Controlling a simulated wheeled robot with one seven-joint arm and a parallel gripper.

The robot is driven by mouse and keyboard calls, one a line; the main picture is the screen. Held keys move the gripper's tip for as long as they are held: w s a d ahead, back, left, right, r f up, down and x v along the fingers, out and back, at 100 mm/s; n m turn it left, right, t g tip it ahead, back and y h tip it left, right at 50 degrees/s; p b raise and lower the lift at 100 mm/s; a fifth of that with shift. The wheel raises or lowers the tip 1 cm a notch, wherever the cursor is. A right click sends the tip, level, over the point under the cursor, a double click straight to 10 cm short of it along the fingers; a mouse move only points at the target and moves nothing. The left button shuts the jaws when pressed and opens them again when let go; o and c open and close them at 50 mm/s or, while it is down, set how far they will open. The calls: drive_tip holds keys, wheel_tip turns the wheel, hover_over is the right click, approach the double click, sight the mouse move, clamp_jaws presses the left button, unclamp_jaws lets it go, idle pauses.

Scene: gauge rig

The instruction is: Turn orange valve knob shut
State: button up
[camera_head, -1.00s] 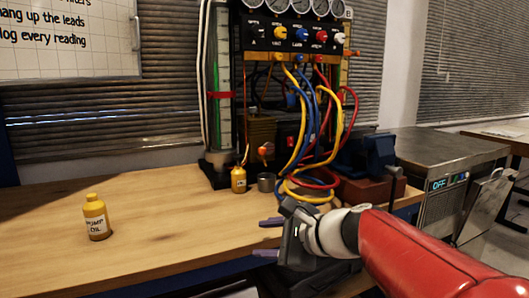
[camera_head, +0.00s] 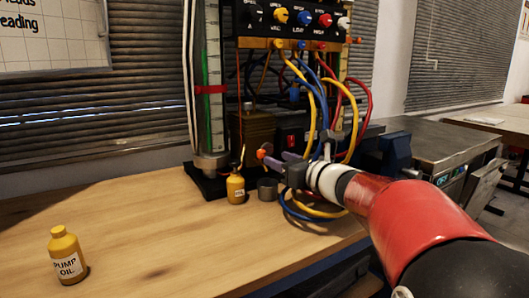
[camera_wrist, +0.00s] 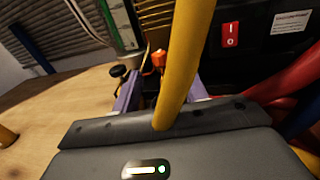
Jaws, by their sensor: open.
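The orange valve knob (camera_head: 262,153) is low on the gauge rig, just left of the purple fingertips of my gripper (camera_head: 280,161) in the head view. In the wrist view the orange knob (camera_wrist: 159,58) shows beyond the fingers, roughly in line with the gap between them. My gripper (camera_wrist: 160,93) is open, with a finger on each side of the gap. A yellow hose (camera_wrist: 186,50) crosses close in front of the wrist camera and hides part of the gap. I cannot tell whether the fingers touch the knob.
Blue, red and yellow hoses (camera_head: 350,120) hang around my gripper. A small yellow oil can (camera_head: 236,190) and a grey cup (camera_head: 267,189) stand just below the knob. A pump oil bottle (camera_head: 67,257) stands at the front left. The wooden bench (camera_head: 160,220) is clear between them.

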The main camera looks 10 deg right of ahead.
sight(264, 153)
drive_tip(key=x, duration=0.5)
drive_tip(key=shift+w+a+p, duration=0.15)
drive_tip(key=shift+w+p, duration=0.15)
drive_tip(key=shift+p, duration=0.05)
clamp_jaws()
